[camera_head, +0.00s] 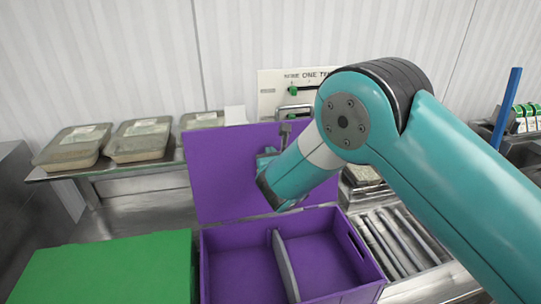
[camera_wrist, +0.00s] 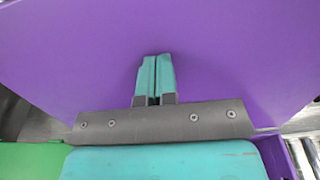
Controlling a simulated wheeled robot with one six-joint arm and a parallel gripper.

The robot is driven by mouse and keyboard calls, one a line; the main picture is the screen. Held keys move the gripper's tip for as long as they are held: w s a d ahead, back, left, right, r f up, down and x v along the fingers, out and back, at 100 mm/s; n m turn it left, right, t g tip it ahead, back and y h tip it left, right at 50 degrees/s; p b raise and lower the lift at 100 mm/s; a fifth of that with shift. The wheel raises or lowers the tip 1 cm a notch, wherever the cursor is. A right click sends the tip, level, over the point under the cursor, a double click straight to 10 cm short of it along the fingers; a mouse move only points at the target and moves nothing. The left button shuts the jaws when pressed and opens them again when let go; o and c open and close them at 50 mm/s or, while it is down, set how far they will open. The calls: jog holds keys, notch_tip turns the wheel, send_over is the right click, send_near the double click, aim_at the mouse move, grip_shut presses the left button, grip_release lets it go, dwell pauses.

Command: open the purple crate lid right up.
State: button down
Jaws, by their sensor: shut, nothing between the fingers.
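The purple crate (camera_head: 350,262) stands open in the head view, with a grey divider (camera_head: 285,265) between two compartments that look empty. Its purple lid (camera_head: 222,178) is raised behind the crate, standing near upright and leaning back slightly. My gripper (camera_wrist: 156,78) is shut and empty, its two teal fingers together in front of the lid's inner face. The lid (camera_wrist: 235,60) fills most of the wrist view. I cannot tell whether the fingertips touch it.
A green lid or box (camera_head: 105,270) lies left of the crate. Roller conveyor (camera_head: 402,240) runs along the right. Packed trays (camera_head: 140,140) sit on a shelf behind left. A sign board (camera_head: 275,85) stands behind the lid. A blue post (camera_head: 507,105) rises far right.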

jog(key=shift+s, duration=0.1)
jog(key=f+b+v, duration=0.1)
jog(key=b+v, duration=0.4)
jog(key=v, duration=0.4)
jog(key=shift+s+d+f, duration=0.15)
jog(key=shift+s+d, duration=0.05)
jog(key=shift+s, duration=0.2)
jog(key=s+d+f+m+g+h+b, duration=0.1)
jog(key=s+d+m+g+h+b, duration=0.15)
jog(key=d+m, duration=0.5)
jog(key=s+d+f+m+g+h+b, duration=0.15)
jog(key=d+m+g+b, duration=0.3)
jog(key=m, duration=0.65)
jog(key=s+d+m+g+y+b, duration=0.1)
jog(key=s+m+g, duration=0.3)
jog(key=s, duration=0.9)
jog(key=s+d+m+g+y+b, duration=0.2)
jog(key=s+m+g+b, duration=0.2)
jog(key=s+m, duration=0.5)
jog(key=s, duration=0.4)
jog(key=shift+d+r+m+g+y, duration=0.25)
jog(key=shift+m+g+y, duration=0.05)
jog(key=shift+m+y, duration=0.1)
